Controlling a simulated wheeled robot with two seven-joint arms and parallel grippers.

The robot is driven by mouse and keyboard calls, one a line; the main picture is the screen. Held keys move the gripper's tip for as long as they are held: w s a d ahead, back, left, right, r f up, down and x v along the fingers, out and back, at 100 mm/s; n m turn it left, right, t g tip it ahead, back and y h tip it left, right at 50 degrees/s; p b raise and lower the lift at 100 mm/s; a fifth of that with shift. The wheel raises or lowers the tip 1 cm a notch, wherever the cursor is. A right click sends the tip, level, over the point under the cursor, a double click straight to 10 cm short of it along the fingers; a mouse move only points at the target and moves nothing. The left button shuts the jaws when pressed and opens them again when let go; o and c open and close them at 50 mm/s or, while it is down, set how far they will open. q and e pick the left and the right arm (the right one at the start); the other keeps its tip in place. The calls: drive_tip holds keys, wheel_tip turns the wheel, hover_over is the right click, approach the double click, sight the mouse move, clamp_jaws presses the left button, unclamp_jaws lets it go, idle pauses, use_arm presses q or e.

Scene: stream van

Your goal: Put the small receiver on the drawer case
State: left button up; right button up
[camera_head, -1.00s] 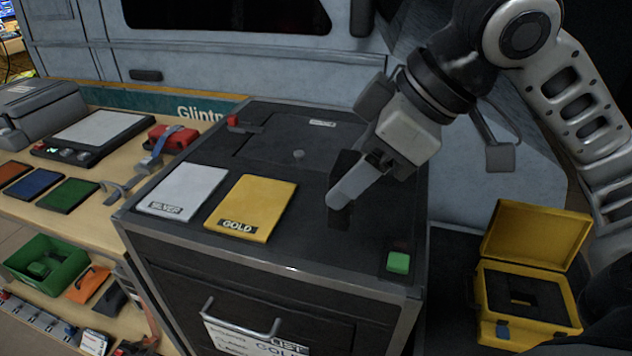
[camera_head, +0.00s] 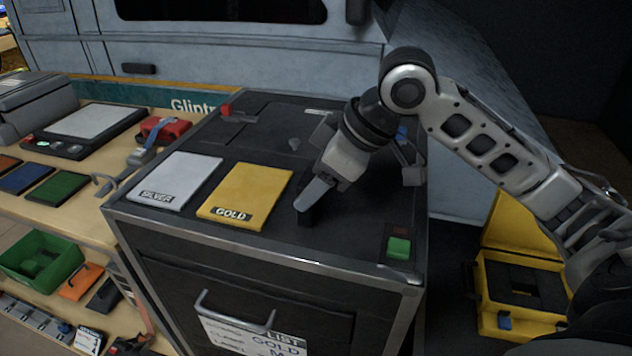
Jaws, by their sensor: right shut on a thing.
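The drawer case (camera_head: 262,252) is a black cabinet with metal edges and a front handle, in the middle of the head view. My right gripper (camera_head: 311,200) reaches in from the right, low over its top, just right of the gold card. It is shut on a small dark block, the small receiver (camera_head: 306,217), mostly hidden by the finger. I cannot tell whether the receiver touches the top. My left gripper is not in view.
A silver card (camera_head: 176,180) and a gold card (camera_head: 245,195) lie on the case top. A green button (camera_head: 399,248) sits at its front right corner. An open yellow case (camera_head: 520,285) stands to the right. A workbench (camera_head: 75,215) with coloured pads is on the left.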

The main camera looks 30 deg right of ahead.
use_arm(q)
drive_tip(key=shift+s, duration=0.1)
use_arm(e)
drive_tip(key=o, duration=1)
drive_tip(key=shift+f, duration=0.1)
drive_tip(key=shift+r, duration=0.2)
use_arm(q)
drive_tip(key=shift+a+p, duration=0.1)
drive_tip(key=shift+p, duration=0.4)
use_arm(e)
drive_tip(key=v, duration=1.2)
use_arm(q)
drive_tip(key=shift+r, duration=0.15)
